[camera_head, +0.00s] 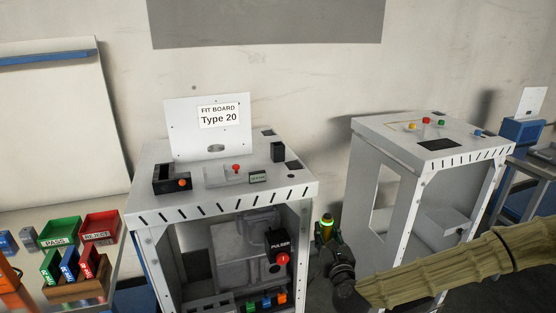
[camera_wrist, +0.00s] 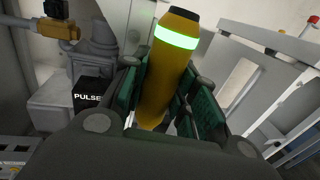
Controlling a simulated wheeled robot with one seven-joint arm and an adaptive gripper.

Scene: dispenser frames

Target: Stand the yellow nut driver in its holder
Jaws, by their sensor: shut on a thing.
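The yellow nut driver (camera_wrist: 168,75) is between the green-padded fingers of my gripper (camera_wrist: 166,104) in the wrist view. Its yellow handle has a bright green band and a dark cap at the top end. The handle leans slightly in that view, and its lower end is hidden by the gripper. In the head view my gripper (camera_head: 327,235) holds the driver (camera_head: 327,219) up, in the gap between two white cabinets. I cannot tell for sure which thing is its holder. A row of blue, green and orange pieces (camera_head: 266,301) shows low inside the near cabinet.
The near white cabinet (camera_head: 225,207) has a board marked Type 20 (camera_head: 217,117) on top and a black PULSER unit (camera_head: 279,244) inside. A second cabinet (camera_head: 395,140) stands at right. Green PASS (camera_head: 62,227) and red REJECT (camera_head: 101,222) trays lie at left.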

